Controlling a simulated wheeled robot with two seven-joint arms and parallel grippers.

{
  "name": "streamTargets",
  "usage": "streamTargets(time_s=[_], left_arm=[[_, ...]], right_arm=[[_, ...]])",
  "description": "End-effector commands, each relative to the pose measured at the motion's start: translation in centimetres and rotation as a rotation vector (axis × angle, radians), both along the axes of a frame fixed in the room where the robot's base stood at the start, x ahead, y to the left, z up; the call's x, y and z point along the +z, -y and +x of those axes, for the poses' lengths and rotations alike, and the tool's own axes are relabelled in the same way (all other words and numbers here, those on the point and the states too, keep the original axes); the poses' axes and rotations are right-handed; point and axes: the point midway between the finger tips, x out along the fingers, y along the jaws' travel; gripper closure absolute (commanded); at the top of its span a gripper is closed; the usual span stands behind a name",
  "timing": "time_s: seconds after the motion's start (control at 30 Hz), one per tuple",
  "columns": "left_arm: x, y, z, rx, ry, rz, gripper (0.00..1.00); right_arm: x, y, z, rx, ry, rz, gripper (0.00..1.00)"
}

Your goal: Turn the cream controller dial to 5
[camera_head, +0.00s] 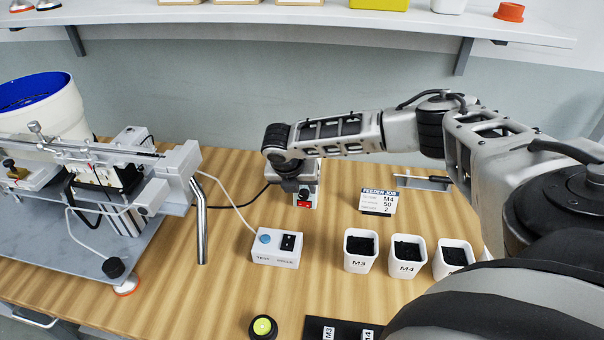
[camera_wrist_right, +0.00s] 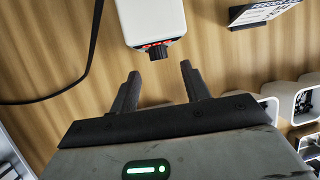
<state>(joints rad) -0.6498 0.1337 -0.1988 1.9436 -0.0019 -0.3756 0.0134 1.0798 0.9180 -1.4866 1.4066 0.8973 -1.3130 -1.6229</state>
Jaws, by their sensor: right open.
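The cream controller (camera_wrist_right: 152,18) shows at the top of the right wrist view, with a black dial (camera_wrist_right: 158,53) and a red-lit strip on its near face. The dial's number marks are too small to read. My right gripper (camera_wrist_right: 160,68) is open and empty. Its two fingertips are on either side of the dial in the picture, slightly short of it, and I see no contact. In the head view the controller (camera_head: 307,197) stands at the back of the bench, partly hidden by my right wrist, with a red part on its front. My left gripper is not in view.
A white box (camera_head: 276,248) with a blue button and a black switch stands in front of the controller. White bins (camera_head: 360,252) and a feeder card (camera_head: 378,202) stand to the right. The gantry machine (camera_head: 120,185) fills the left. A black cable (camera_wrist_right: 60,95) runs left of the gripper.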

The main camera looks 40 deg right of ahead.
Motion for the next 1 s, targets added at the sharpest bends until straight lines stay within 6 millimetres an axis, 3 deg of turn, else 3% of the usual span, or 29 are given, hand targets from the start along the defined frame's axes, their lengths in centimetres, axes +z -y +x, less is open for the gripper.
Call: streamTargets(time_s=[0.1, 0.3, 0.67, 0.8, 0.83, 1.0], left_arm=[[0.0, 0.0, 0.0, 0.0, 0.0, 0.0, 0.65], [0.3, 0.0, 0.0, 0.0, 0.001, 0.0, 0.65], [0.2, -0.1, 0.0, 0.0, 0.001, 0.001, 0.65], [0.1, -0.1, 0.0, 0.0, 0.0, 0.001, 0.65], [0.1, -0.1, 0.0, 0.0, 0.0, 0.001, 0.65], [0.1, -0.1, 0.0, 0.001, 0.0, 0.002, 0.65]], right_arm=[[-1.9, 0.8, 0.3, -0.001, -0.001, -0.001, 0.53], [-3.8, 1.5, 0.6, 0.0, 0.001, 0.001, 0.53], [-4.2, 1.7, 0.7, 0.001, 0.001, 0.0, 0.53], [-4.2, 1.7, 0.7, 0.001, 0.001, 0.0, 0.92], [-4.2, 1.7, 0.7, 0.001, 0.001, 0.0, 0.98], [-4.1, 1.7, 0.7, 0.0, 0.002, 0.002, 0.98]])
